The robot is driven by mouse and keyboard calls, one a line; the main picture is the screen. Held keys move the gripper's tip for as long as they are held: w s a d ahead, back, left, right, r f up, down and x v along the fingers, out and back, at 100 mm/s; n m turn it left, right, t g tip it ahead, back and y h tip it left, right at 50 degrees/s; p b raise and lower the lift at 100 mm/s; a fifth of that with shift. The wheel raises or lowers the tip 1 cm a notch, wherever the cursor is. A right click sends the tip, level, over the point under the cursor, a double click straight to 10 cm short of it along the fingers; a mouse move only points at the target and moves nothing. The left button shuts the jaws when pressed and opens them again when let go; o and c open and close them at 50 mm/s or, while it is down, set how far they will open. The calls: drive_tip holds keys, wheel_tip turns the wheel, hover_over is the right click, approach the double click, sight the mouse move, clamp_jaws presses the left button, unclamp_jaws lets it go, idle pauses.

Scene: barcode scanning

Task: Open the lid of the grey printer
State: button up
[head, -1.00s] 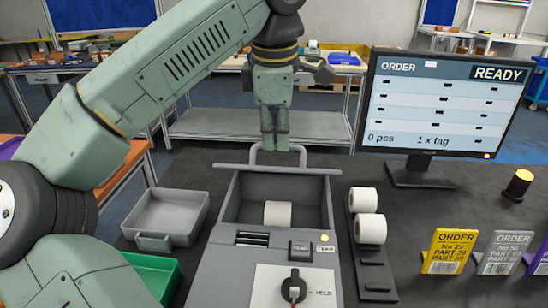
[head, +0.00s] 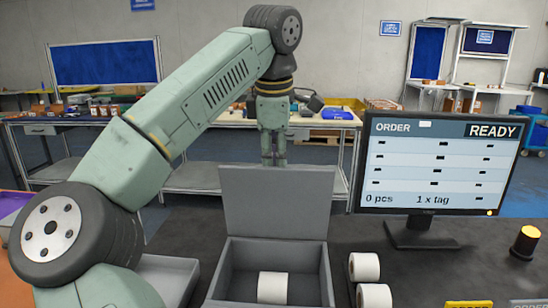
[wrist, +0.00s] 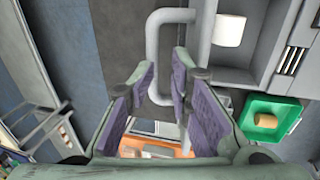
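The grey printer (head: 322,262) stands in front of me in the head view. Its lid (head: 275,200) stands raised at the back, with the broad inner face toward me. A white roll (head: 272,287) sits in the uncovered compartment. My gripper (head: 273,158) points down behind the lid's top edge, which hides its tips. In the wrist view the fingers with purple pads (wrist: 163,75) are spread apart. The grey loop handle (wrist: 172,14) runs between and beyond the fingertips. I cannot tell whether a finger touches it.
A monitor (head: 440,160) showing READY stands right of the printer. White rolls (head: 365,267) and an amber lamp (head: 526,241) are also on the right. A grey tray (head: 165,272) lies to the left, and a green bin (wrist: 285,108) shows in the wrist view.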

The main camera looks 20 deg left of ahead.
drive_tip(key=shift+o, duration=1.2)
drive_tip(key=shift+w+x, duration=0.25)
drive_tip(key=shift+x, duration=0.95)
drive_tip(key=shift+s+r, duration=0.15)
drive_tip(key=shift+r, duration=0.15)
drive_tip(key=shift+s, duration=0.1)
